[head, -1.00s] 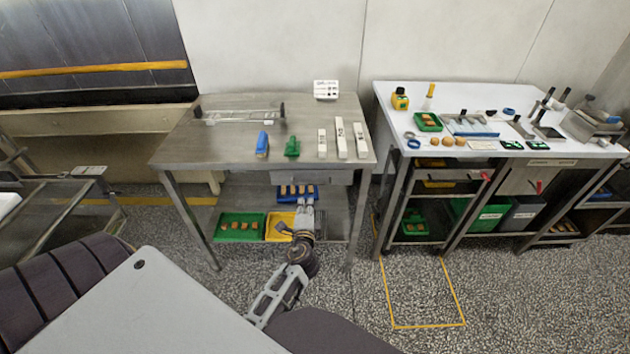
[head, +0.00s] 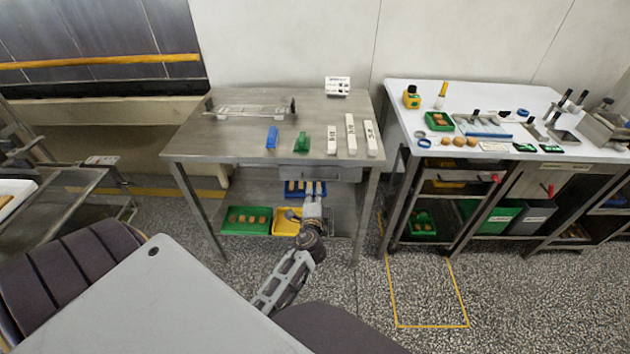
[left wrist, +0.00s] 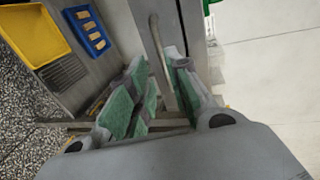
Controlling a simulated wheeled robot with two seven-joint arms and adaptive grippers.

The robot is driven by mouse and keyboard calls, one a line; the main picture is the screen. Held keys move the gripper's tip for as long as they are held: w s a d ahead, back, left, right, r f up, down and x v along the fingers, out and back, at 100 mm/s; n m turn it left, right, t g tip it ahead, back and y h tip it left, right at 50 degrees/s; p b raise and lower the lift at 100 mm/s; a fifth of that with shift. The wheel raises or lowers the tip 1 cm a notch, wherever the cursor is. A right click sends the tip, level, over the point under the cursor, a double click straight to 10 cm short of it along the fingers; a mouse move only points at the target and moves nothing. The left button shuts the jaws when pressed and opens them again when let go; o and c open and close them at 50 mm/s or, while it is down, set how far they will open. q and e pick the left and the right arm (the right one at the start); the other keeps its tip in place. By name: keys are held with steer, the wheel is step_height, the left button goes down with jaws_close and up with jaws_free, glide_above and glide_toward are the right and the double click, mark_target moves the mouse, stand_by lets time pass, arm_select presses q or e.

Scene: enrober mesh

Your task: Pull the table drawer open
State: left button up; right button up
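The steel table (head: 225,140) stands ahead, with its drawer (head: 330,173) under the right part of the top; the drawer looks closed. My left gripper (head: 313,193) is just below and in front of the drawer front in the head view. In the left wrist view my left gripper (left wrist: 160,92) has its green-padded fingers apart, one set on each side of the bar handle (left wrist: 157,50). The handle runs between them; a gap shows on its left side, and contact on the right is unclear. My right gripper is not in view.
On the lower shelf are a green tray (head: 232,226), a yellow tray (head: 284,228) and a blue tray (head: 293,195), also seen in the left wrist view (left wrist: 83,22). Blocks and a rack (head: 250,110) lie on the tabletop. A white-topped bench (head: 400,95) stands right. Floor in front is clear.

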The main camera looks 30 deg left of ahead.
mark_target(315, 180)
arm_select(q)
steer(key=shift+x, duration=5.5)
jaws_close()
